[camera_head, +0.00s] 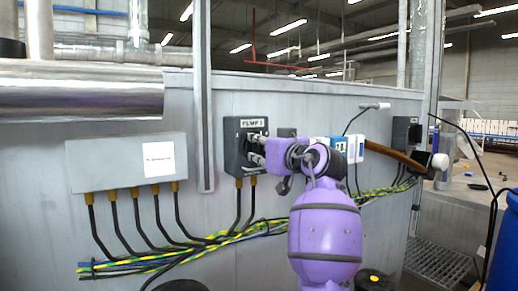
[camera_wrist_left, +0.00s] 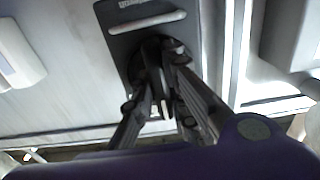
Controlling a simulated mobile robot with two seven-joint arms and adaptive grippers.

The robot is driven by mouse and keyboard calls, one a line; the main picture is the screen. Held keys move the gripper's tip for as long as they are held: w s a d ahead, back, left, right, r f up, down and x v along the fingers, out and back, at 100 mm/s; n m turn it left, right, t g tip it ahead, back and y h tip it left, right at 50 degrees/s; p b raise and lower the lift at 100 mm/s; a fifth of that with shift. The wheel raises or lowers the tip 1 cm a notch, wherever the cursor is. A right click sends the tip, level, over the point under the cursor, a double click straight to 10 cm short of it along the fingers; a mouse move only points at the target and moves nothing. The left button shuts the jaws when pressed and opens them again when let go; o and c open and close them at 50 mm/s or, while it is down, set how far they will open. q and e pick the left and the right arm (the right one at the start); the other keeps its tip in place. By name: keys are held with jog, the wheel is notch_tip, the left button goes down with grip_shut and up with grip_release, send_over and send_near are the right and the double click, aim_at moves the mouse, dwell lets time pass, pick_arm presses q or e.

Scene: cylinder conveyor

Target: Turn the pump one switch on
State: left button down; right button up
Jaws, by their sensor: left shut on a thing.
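The pump one box (camera_head: 237,165) is a dark grey switch box on the grey metal wall, labelled "PUMP 1", left of centre in the head view. My left gripper (camera_head: 257,149) reaches its front from the right, its purple wrist and arm coming up from below. In the left wrist view the dark box face (camera_wrist_left: 120,45) is at top centre. The fingers of my left gripper (camera_wrist_left: 160,50) are shut on a dark round switch knob on that face. The fingers mostly cover the knob, so its setting cannot be read. My right gripper is not in view.
A grey junction box (camera_head: 120,163) with several cables hangs to the left. Small white and blue boxes (camera_head: 354,148) sit behind my wrist. A brown lever (camera_head: 395,155) with a white ball end (camera_head: 440,161) sticks out at right. Yellow-green cables (camera_head: 250,232) run below.

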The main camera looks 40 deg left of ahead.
pick_arm(q)
jog(key=c, duration=1.7)
grip_release()
jog(key=shift+c, duration=0.2)
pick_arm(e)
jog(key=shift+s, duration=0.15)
pick_arm(q)
jog(key=v, duration=1.2)
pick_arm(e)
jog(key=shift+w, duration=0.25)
